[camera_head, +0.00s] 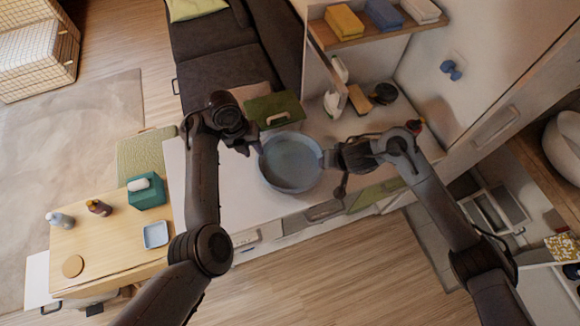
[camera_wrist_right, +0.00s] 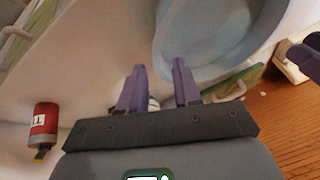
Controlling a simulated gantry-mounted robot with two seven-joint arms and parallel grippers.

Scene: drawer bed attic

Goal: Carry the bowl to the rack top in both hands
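The round blue-grey bowl (camera_head: 290,170) sits on the white counter (camera_head: 225,180) between my two grippers. Its rim also shows at the top of the right wrist view (camera_wrist_right: 170,40). My left gripper (camera_head: 252,147) is at the bowl's left rim; its fingers are too small and dark to tell open or shut. My right gripper (camera_head: 326,160) is at the bowl's right rim. In the right wrist view its purple fingers (camera_wrist_right: 158,80) stand apart, close to the rim; whether the rim lies between them is unclear. I cannot tell which surface is the rack top.
A wooden shelf (camera_head: 375,38) with folded cloths hangs at the upper right. A green handled box (camera_head: 273,110) stands behind the bowl. Bottles and a dark round item (camera_head: 383,93) stand at the back right. A red bottle (camera_wrist_right: 43,128) shows near my right gripper.

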